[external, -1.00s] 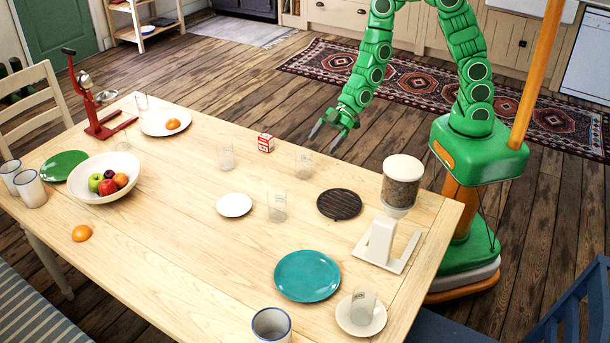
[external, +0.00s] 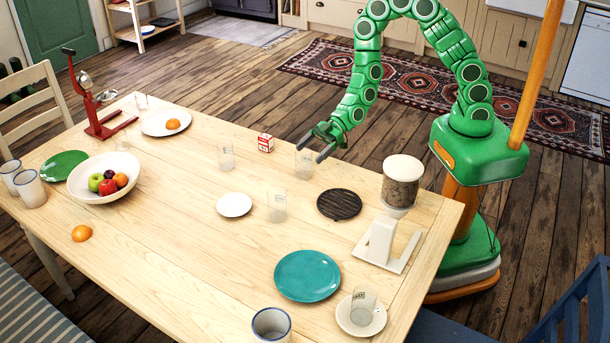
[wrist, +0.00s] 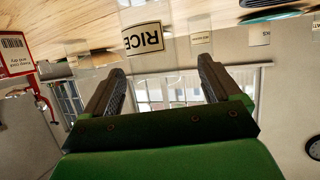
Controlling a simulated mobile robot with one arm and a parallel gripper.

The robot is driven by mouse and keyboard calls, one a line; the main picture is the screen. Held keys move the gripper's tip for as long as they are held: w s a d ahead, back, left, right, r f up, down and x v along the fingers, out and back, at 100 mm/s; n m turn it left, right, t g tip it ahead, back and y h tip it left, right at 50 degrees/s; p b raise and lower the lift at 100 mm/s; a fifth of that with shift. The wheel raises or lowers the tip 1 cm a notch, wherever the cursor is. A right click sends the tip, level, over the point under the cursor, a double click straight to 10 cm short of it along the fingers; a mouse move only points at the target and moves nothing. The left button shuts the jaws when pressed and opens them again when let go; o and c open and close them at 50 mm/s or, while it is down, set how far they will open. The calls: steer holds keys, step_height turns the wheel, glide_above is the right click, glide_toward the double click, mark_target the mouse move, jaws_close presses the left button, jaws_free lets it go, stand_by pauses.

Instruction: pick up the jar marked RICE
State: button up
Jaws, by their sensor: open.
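The jar marked RICE (wrist: 146,38) is clear, with a pale label that reads upside down in the wrist view, ahead of the space between my fingers. In the external view, the clear jar (external: 303,168) right at my gripper appears to be this one; its label cannot be read there. It stands upright near the table's far edge. My gripper (external: 312,151) is open and empty, reaching over that edge close to the jar's upper part. The wrist view shows both fingers (wrist: 162,75) spread apart. Whether they touch the jar cannot be told.
A red and white box (external: 265,143) and a clear jar (external: 226,158) stand to the left. Another clear jar (external: 277,207) stands nearer the camera. A black trivet (external: 339,204) and a dispenser (external: 402,182) are to the right.

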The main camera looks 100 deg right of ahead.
mark_target(298, 160)
steer(key=shift+w+r+x, duration=0.15)
steer(key=shift+r+x, duration=0.05)
steer(key=shift+x, duration=0.8)
steer(key=shift+w+r+x, duration=0.1)
steer(key=shift+r+x, duration=0.05)
steer(key=shift+x, duration=0.85)
steer(key=shift+w+a+f, duration=0.1)
steer(key=shift+w+f, duration=0.25)
steer(key=shift+w, duration=0.25)
steer(key=c, duration=1.1)
